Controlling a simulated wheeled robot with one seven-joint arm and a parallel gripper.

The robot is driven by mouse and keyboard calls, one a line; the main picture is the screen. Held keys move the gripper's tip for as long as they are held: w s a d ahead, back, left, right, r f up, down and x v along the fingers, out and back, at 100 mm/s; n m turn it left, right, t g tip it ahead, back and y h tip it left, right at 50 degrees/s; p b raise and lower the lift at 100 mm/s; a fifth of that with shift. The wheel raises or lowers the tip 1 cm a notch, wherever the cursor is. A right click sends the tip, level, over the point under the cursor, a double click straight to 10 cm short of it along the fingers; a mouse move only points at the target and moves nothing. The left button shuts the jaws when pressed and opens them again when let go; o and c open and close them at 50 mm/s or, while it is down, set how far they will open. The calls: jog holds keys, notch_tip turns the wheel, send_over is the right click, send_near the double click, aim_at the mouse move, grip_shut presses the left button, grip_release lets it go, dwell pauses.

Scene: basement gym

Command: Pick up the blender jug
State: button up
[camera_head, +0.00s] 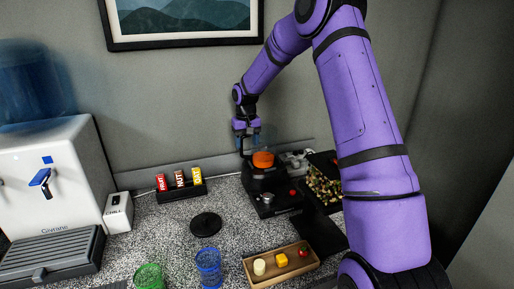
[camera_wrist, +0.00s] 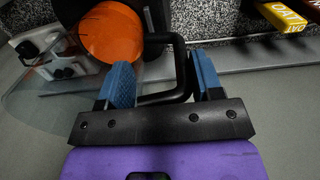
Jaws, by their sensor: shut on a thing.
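The blender jug is clear, with a black handle (camera_wrist: 181,62) that shows in the wrist view. In the head view the jug (camera_head: 268,140) stands at the blender base (camera_head: 268,185), partly hidden behind my gripper. Something orange (camera_head: 263,159) shows at the jug, and it is large in the wrist view (camera_wrist: 112,32). My gripper (camera_wrist: 165,80) has its blue fingers on both sides of the handle and is shut on it. In the head view my gripper (camera_head: 246,150) is just left of the jug. I cannot tell whether the jug is clear of the base.
A rack of bars (camera_head: 181,193) stands left of the blender. A black round disc (camera_head: 206,224), a blue glass (camera_head: 209,267), a green glass (camera_head: 149,276) and a wooden tray (camera_head: 290,274) are in front. A water dispenser (camera_head: 50,180) stands left. A wall is close behind.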

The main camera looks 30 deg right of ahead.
jog(key=s+a+r, duration=0.3)
jog(key=s+r, duration=0.2)
jog(key=s, duration=0.2)
jog(key=s+a+r, duration=0.3)
jog(key=s+r, duration=0.2)
jog(key=s, duration=0.2)
jog(key=shift+s+a, duration=0.25)
dwell(0.9)
